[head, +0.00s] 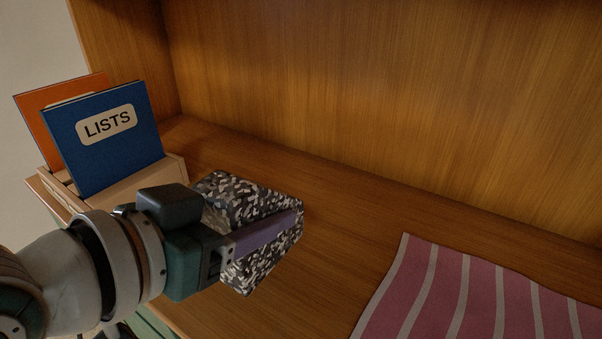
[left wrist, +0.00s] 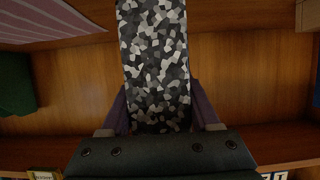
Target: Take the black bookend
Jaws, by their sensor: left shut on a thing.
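The black bookend (head: 236,197) is a blocky piece speckled in black, grey and white, on the wooden surface at the middle left of the head view. My left gripper (head: 268,226) reaches in from the left and is shut on it, with one purple finger along its near face. In the left wrist view the bookend (left wrist: 155,60) runs up from between the two purple fingers, one on each side. Whether its bottom touches the surface I cannot tell. My right gripper is not in view.
A light wooden box (head: 176,171) with a blue "LISTS" folder (head: 105,140) and an orange folder (head: 32,103) stands to the left, close to my gripper. A pink striped cloth (head: 480,300) lies at the right. A wooden panel (head: 380,90) rises behind; bare surface lies between.

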